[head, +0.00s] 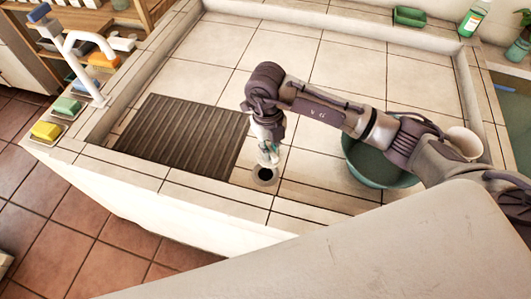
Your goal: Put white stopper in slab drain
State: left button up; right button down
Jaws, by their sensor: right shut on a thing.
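The slab drain (265,174) is a round dark hole with a pale rim in the tiled basin floor, near its front edge. My right gripper (269,157) points down just above the drain's far side. It is shut on a small pale thing, which I take to be the white stopper; the fingers hide most of it. The drain's dark opening shows below the fingertips, so the stopper does not cover it. I cannot tell whether the stopper touches the rim. My left gripper is not in view.
A dark ribbed mat (182,135) lies left of the drain. A teal basin (365,165) stands to the right, partly behind my arm. A white tap (85,60) and soap dishes with green (67,106) and yellow (46,130) blocks line the left ledge. Tiles behind are clear.

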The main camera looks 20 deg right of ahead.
jog(key=m, duration=0.1)
jog(key=f+m, duration=0.1)
jog(key=m, duration=0.1)
jog(key=f+m, duration=0.1)
jog(key=m, duration=0.1)
jog(key=shift+w+a+y, duration=0.1)
jog(key=shift+a+y, duration=0.2)
jog(key=shift+a, duration=0.05)
jog(key=m, duration=0.2)
jog(key=f+m, duration=0.1)
jog(key=m, duration=0.1)
jog(key=shift+w+a+f, duration=0.1)
jog(key=shift+a+f, duration=0.1)
jog(key=shift+f, duration=0.35)
notch_tip(320, 180, down, 5)
jog(key=b, duration=0.4)
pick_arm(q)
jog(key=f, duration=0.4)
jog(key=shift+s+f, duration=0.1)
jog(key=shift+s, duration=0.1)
pick_arm(e)
jog(key=shift+f, duration=0.1)
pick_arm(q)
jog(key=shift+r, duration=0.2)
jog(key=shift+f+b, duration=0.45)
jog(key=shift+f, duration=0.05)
pick_arm(e)
jog(key=shift+f, duration=0.6)
